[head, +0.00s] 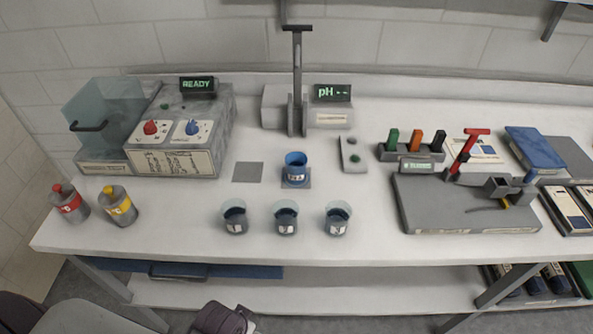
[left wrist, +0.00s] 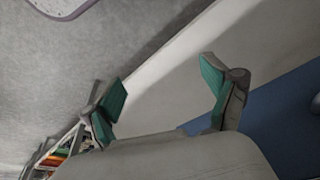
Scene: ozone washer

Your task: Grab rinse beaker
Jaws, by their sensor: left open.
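A blue beaker (head: 295,172) with a white label stands upright on a small grey pad near the middle of the bench. Three clear beakers with dark lower parts and labels stand in a row in front: left (head: 235,221), middle (head: 286,221) and right (head: 337,222). The labels are too small to read, so I cannot tell which is the rinse beaker. My left gripper (left wrist: 166,95) shows in the left wrist view, open, with green pads and nothing between them. No beaker shows there. My right gripper is in neither view.
Two bottles, red-topped (head: 71,207) and yellow-banded (head: 121,209), stand at the bench's left. A box with a READY display (head: 198,86) stands behind. A pH stand (head: 297,80) rises behind the blue beaker. A grey plate with a red lever (head: 468,152) occupies the right.

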